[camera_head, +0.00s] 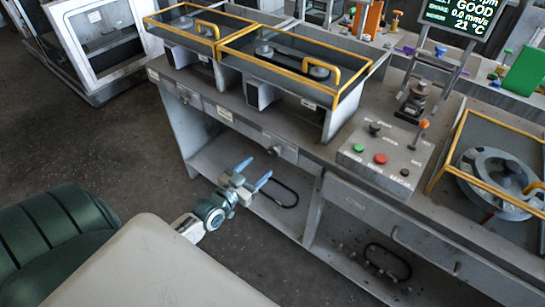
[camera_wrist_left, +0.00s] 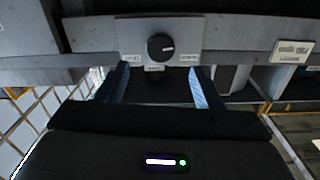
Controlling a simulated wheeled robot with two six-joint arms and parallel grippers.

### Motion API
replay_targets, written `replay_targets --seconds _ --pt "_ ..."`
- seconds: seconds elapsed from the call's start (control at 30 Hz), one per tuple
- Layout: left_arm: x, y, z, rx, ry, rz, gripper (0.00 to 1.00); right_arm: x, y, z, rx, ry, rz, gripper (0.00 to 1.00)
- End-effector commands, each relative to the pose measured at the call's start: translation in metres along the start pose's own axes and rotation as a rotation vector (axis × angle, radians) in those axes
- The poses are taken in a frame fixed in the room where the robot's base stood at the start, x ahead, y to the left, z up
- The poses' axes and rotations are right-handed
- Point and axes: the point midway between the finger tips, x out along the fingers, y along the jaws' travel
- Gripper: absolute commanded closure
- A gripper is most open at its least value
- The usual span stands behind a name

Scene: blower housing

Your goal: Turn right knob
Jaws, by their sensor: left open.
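A black round knob (camera_wrist_left: 160,47) with a white pointer mark sits on a grey plate on the bench's front edge, in the upper middle of the left wrist view. The pointer lies nearly level, toward the right. In the head view this knob (camera_head: 275,150) is small and dark below the yellow-framed boxes. My left gripper (camera_head: 253,172) is open and empty, its blue fingers pointing toward the knob. In the left wrist view the fingers (camera_wrist_left: 158,82) are spread to either side below the knob, apart from it. My right gripper is not in view.
Another knob plate (camera_head: 185,98) is farther left on the bench front. A button panel (camera_head: 385,158) with green and red buttons stands on the bench top. The lower shelf (camera_head: 265,200) holds a dark cable loop. The floor (camera_head: 130,150) at left is clear.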

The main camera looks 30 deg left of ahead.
Motion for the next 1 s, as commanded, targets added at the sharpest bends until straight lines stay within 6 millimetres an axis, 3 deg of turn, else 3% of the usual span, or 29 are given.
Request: replay_targets --seconds 0.2,0.4,0.8,1.0 --pt "0.043 0.000 0.004 0.001 0.002 -0.001 0.40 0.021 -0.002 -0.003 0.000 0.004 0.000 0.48" --pt "0.066 0.000 0.004 0.001 -0.001 -0.001 0.40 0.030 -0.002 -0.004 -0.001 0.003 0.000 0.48" --pt "0.073 0.000 0.002 0.001 -0.003 0.000 0.40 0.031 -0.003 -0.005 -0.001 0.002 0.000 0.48" --pt "0.073 0.000 0.002 0.001 -0.003 0.000 0.79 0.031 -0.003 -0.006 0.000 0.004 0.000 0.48"
